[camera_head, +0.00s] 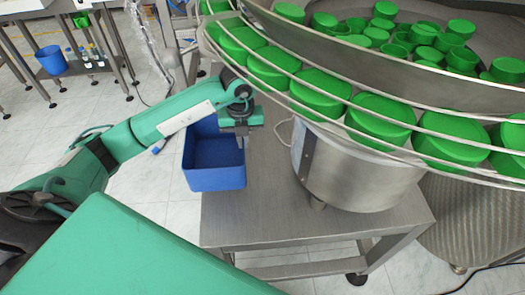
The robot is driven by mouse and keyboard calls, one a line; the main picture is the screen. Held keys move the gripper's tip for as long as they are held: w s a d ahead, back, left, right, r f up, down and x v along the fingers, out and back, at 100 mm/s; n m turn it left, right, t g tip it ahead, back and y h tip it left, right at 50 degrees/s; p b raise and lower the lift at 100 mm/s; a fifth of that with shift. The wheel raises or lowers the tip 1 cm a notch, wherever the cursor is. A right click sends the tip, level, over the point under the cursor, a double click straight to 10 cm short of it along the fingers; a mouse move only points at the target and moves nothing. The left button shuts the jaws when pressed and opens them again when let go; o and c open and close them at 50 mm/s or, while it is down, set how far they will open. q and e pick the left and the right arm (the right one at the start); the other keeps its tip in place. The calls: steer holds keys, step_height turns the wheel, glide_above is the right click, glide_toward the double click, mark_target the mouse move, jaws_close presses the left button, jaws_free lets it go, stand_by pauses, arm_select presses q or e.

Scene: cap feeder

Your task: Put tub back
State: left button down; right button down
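The blue tub (215,178) is in the middle left of the head view, at the left edge of the metal stand (270,222). It looks empty inside. My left gripper (240,138) is at the tub's far right rim, with the hand pointing down there. Its fingers are mostly hidden by the hand and the rim, so I cannot tell whether they are closed on the tub. Whether the tub rests on the stand or hangs beside it is unclear. My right gripper is not in view.
The round feeder (345,170) with green caps (445,45) in its bowl and along its rail overhangs the stand on the right. Another blue container (51,60) and small bottles stand on a far table at the upper left. The stand's front top is bare.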

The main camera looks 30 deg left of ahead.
arm_select(q)
steer(key=w+d+p, duration=0.1)
steer(key=w+d, duration=0.2)
steer(key=d, duration=0.2)
steer(key=f, duration=0.3)
steer(key=f+p, duration=0.1)
steer(key=f, duration=0.3)
steer(key=shift+s+a, duration=0.1)
steer(key=shift+a, duration=0.1)
steer(key=shift+f, duration=0.15)
steer(key=c, duration=1.6)
jaws_free()
steer(key=shift+c, duration=0.2)
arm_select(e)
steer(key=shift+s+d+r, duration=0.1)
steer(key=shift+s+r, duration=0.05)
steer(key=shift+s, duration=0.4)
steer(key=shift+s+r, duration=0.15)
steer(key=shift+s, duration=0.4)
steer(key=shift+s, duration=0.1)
